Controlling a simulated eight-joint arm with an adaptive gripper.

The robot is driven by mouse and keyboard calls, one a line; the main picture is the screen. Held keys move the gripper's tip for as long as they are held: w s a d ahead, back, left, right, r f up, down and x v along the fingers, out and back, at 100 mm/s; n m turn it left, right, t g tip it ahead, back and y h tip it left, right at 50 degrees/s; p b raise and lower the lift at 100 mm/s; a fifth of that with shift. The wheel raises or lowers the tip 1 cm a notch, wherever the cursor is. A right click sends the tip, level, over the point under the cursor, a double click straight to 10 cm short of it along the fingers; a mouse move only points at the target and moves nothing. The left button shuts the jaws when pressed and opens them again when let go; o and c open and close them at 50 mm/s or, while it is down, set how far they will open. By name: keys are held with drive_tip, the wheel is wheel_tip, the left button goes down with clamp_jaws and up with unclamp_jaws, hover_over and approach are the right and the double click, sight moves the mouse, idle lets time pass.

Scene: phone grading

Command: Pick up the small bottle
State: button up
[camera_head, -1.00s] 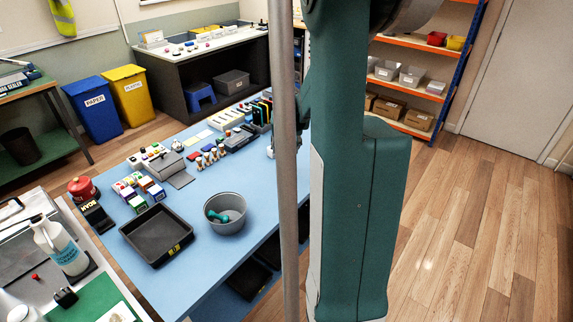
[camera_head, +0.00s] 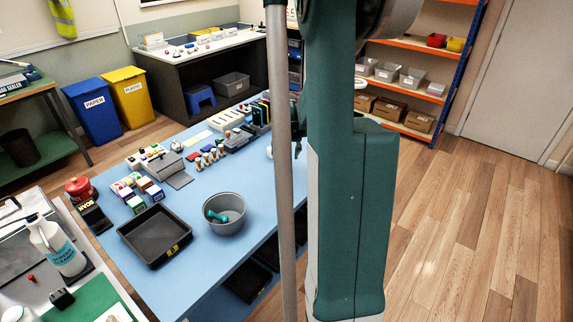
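No small bottle can be made out with certainty. A small white rounded object (camera_head: 269,152) stands at the right side of the blue table, partly hidden by the grey pole; I cannot tell if it is a bottle. A teal object (camera_head: 217,217) lies in the round grey bowl (camera_head: 236,226). A large white spray bottle (camera_head: 57,247) stands on the left bench. My gripper (camera_head: 299,146) shows only as a small dark part between the pole and my green arm, over the table's right side. Its fingers are mostly hidden, so its opening cannot be seen.
A black tray (camera_head: 135,250) lies left of the bowl on the blue table (camera_head: 202,277). The table's front strip is clear. My arm hides much of the right side.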

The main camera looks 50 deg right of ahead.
drive_tip(key=shift+c, duration=0.6)
drive_tip(key=c, duration=1)
drive_tip(key=shift+o, duration=0.2)
drive_tip(key=shift+r+p, duration=1.4)
drive_tip(key=shift+r, duration=3.65)
